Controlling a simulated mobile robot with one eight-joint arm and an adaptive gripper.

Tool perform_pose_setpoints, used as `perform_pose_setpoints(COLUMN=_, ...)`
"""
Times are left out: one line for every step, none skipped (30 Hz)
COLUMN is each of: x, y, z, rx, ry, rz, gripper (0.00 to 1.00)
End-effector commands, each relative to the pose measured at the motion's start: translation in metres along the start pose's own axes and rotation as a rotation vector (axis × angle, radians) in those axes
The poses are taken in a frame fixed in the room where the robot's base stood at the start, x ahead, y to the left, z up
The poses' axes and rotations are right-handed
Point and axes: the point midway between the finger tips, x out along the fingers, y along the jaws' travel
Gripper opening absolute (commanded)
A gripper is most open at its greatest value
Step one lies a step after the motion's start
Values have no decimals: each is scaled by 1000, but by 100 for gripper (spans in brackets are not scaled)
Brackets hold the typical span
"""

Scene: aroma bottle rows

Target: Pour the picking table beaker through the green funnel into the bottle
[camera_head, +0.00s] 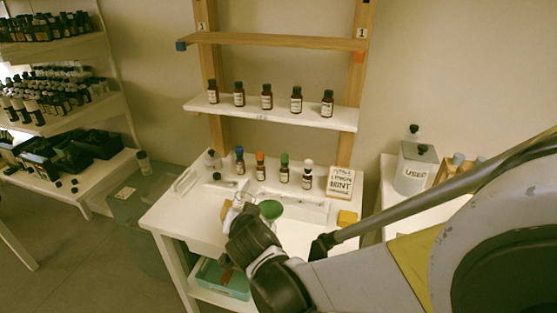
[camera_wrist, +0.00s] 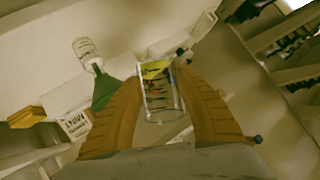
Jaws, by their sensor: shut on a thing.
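My gripper (camera_wrist: 158,88) is shut on a clear glass beaker (camera_wrist: 160,103) with dark markings, its two orange-brown fingers on either side. The beaker's contents cannot be made out clearly. The green funnel (camera_head: 270,208) is just right of my gripper in the head view, over the white table. In the wrist view the green funnel (camera_wrist: 103,90) is left of the beaker and partly behind a finger. Its narrow end points at a clear bottle (camera_wrist: 87,50); whether it sits in the neck is hard to tell. The beaker is apart from the funnel in the picture.
Bottles with blue, orange, green and white caps (camera_head: 284,168) stand at the table's back. A lettered sign (camera_head: 341,183) and a yellow block (camera_head: 347,219) are to the right. A shelf (camera_head: 225,107) holds several brown bottles. A teal bin (camera_head: 222,280) is below the table.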

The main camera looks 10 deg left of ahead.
Motion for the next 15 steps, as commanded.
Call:
perform_pose_setpoints(x=-1, y=-1, z=-3, rx=3, ry=-1, rz=-1, gripper=12)
perform_pose_setpoints(x=-2, y=-1, z=-4, rx=5, ry=-2, rz=-2, gripper=12)
perform_pose_setpoints(x=-2, y=-1, z=-5, rx=8, ry=-3, rz=-3, gripper=12)
perform_pose_setpoints(x=-3, y=-1, z=-6, rx=10, ry=-4, rz=-4, gripper=12)
perform_pose_setpoints(x=-3, y=-2, z=-6, rx=12, ry=-5, rz=-5, gripper=12)
perform_pose_setpoints(x=-4, y=-2, z=-7, rx=16, ry=-6, rz=-7, gripper=12)
perform_pose_setpoints(x=-4, y=-2, z=-8, rx=18, ry=-7, rz=-7, gripper=12)
perform_pose_setpoints(x=-4, y=-2, z=-9, rx=20, ry=-8, rz=-8, gripper=12)
perform_pose_setpoints(x=-5, y=-2, z=-10, rx=23, ry=-9, rz=-9, gripper=12)
perform_pose_setpoints(x=-6, y=-3, z=-11, rx=25, ry=-9, rz=-10, gripper=12)
perform_pose_setpoints(x=-6, y=-2, z=-12, rx=31, ry=-12, rz=-12, gripper=12)
perform_pose_setpoints(x=-6, y=-1, z=-13, rx=45, ry=-18, rz=-16, gripper=12)
perform_pose_setpoints(x=-6, y=0, z=-13, rx=53, ry=-22, rz=-20, gripper=12)
perform_pose_setpoints(x=-6, y=0, z=-14, rx=61, ry=-26, rz=-23, gripper=12)
perform_pose_setpoints(x=-6, y=1, z=-15, rx=73, ry=-31, rz=-28, gripper=12)
